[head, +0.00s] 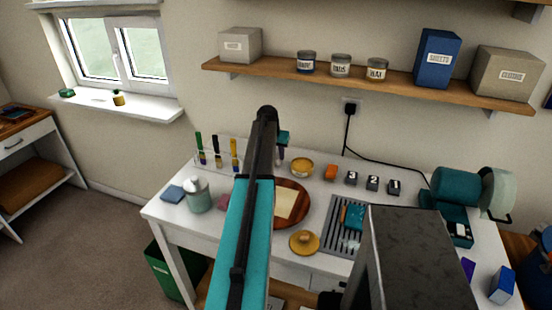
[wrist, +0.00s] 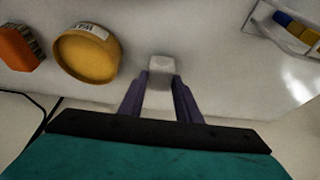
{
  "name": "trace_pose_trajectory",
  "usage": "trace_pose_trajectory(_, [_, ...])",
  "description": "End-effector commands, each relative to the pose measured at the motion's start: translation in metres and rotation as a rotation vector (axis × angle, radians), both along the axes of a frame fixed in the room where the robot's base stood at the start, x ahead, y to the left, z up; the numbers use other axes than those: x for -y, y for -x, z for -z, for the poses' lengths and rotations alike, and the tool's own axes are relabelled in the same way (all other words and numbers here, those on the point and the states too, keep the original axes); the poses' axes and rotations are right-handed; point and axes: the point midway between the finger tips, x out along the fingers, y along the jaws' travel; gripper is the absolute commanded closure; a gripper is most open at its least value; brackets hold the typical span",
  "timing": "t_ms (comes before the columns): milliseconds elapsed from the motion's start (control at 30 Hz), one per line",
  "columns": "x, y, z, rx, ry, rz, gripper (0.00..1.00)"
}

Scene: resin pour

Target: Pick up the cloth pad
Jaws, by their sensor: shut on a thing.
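My gripper (wrist: 161,100) shows its two purple fingers in the wrist view, closed on a small pale, whitish block that I take to be the cloth pad (wrist: 160,66). The pad sticks out past the fingertips, over the white tabletop. I cannot tell from this view how high it is above the table. In the head view my own arm hides most of the gripper and the pad, near the back of the table.
A yellow tin (wrist: 86,54) and an orange block (wrist: 20,48) are left of my gripper. A rack (wrist: 285,28) is at right. The white table (head: 160,211) also holds a round wooden board (head: 303,193), a slotted grey tray (head: 334,237) and a teal machine (head: 455,187).

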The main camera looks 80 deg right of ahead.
Motion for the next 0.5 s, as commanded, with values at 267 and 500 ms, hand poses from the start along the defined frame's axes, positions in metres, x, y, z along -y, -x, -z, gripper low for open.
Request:
trace_pose_trajectory(267, [0.001,0.000,-0.029,0.000,0.003,0.000,0.91])
trace_pose_trajectory(500, [0.001,0.000,-0.061,0.001,0.002,0.000,0.91])
